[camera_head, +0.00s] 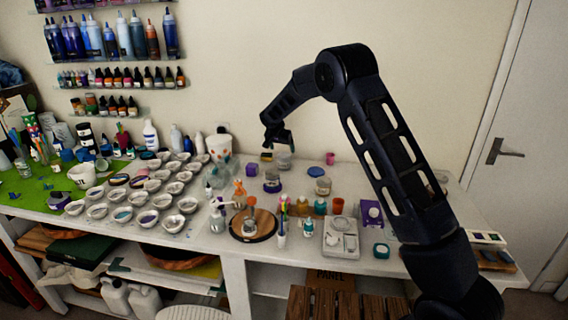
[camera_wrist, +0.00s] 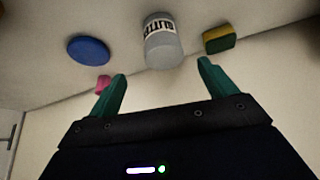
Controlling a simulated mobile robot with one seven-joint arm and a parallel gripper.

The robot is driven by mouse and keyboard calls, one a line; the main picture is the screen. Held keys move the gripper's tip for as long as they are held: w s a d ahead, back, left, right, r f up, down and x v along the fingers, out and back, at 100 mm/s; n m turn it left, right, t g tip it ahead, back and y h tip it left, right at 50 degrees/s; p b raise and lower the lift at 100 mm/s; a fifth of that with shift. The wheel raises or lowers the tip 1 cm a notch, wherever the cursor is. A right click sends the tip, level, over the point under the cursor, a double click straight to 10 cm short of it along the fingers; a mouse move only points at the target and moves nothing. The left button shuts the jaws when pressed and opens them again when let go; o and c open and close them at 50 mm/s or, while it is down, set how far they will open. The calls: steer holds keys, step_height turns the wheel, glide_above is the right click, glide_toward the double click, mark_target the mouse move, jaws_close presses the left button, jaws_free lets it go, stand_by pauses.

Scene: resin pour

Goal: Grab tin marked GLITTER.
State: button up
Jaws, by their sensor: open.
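The tin marked GLITTER (camera_wrist: 161,48) is a grey cylinder with a white label and dark letters, partly cut off at the label's end. In the wrist view it lies just beyond my gripper (camera_wrist: 161,69), roughly centred between the two green fingertips. The fingers are apart and nothing is held. In the head view the tin (camera_head: 285,162) stands at the back of the table near the wall, and my gripper (camera_head: 279,145) hangs just above and behind it. I cannot tell the exact gap between them.
A yellow and green sponge (camera_wrist: 220,38) is close beside the tin. A blue disc (camera_wrist: 88,50) and a pink cup (camera_wrist: 103,84) are on its other side. A jar on a purple base (camera_head: 272,181) stands in front. Many white cups crowd the table's left.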

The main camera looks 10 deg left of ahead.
mark_target(285, 159)
steer(key=shift+a+x, duration=0.15)
steer(key=shift+x, duration=2.7)
steer(key=shift+a+x, duration=0.15)
steer(key=shift+x, duration=2.65)
steer(key=c, duration=1.1)
steer(key=shift+c, duration=0.2)
steer(key=shift+r, duration=0.1)
